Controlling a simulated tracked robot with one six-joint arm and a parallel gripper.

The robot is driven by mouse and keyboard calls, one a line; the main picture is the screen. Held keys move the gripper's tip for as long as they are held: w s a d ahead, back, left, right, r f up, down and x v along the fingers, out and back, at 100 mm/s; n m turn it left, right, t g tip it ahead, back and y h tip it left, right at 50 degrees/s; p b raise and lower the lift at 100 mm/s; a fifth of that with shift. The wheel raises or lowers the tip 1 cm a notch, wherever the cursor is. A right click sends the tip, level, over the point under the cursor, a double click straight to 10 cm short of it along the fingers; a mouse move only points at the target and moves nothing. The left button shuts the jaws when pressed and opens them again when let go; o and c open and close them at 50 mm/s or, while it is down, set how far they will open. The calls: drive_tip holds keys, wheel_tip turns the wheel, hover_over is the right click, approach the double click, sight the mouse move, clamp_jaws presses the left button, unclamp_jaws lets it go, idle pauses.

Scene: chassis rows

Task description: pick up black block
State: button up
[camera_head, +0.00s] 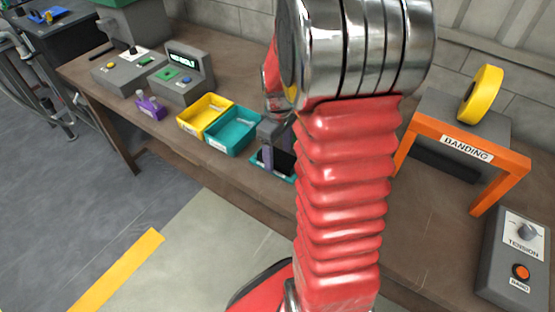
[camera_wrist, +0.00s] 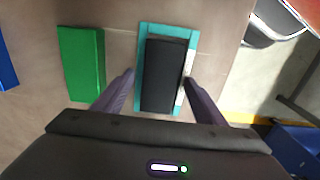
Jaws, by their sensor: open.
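The black block (camera_wrist: 163,75) lies in a shallow teal tray (camera_wrist: 151,29) in the wrist view, its long side running up the picture. My gripper (camera_wrist: 158,77) is open, with one finger to each side of the block and nothing held. Whether the fingers touch the block or tray I cannot tell. In the head view, the block (camera_head: 284,160) shows as a dark patch in the tray on the bench, partly hidden by my gripper (camera_head: 270,156) and my red arm.
A green block (camera_wrist: 82,62) lies left of the tray in the wrist view. In the head view, a teal bin (camera_head: 232,146) and a yellow bin (camera_head: 187,125) stand left of my gripper. An orange banding stand (camera_head: 428,124) and a tension box (camera_head: 540,240) are at right.

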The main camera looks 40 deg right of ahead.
sight(278, 156)
drive_tip(key=shift+c, duration=0.2)
drive_tip(key=c, duration=1.6)
drive_tip(key=shift+o, duration=0.2)
drive_tip(key=shift+r, duration=0.15)
wheel_tip(278, 156, up, 10)
idle(0.3)
